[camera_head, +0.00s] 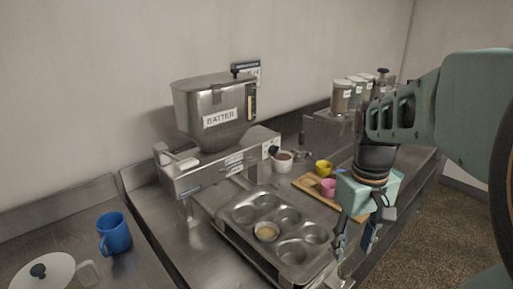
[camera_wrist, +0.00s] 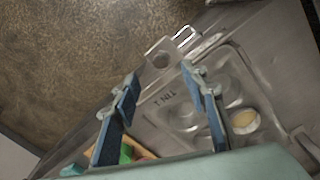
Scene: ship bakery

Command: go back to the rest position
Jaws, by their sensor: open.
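My gripper (camera_head: 355,243) points down over the right edge of the muffin tin (camera_head: 238,217), near the counter's front edge. In the wrist view my gripper (camera_wrist: 160,85) has its two blue fingers spread apart with nothing between them. The tin also shows in the wrist view (camera_wrist: 262,98), beyond and beside the right finger. One of its cups holds a pale round filling (camera_head: 267,232), which the wrist view shows too (camera_wrist: 245,121). My gripper hides part of the counter behind it in the head view.
A batter dispenser (camera_head: 205,118) stands at the back. A wooden board (camera_head: 305,187) with pink (camera_head: 328,188) and yellow (camera_head: 323,168) cups lies behind my gripper. A blue mug (camera_head: 115,234) stands at left. Jars (camera_head: 342,96) stand on a raised shelf. The floor (camera_head: 425,215) is clear.

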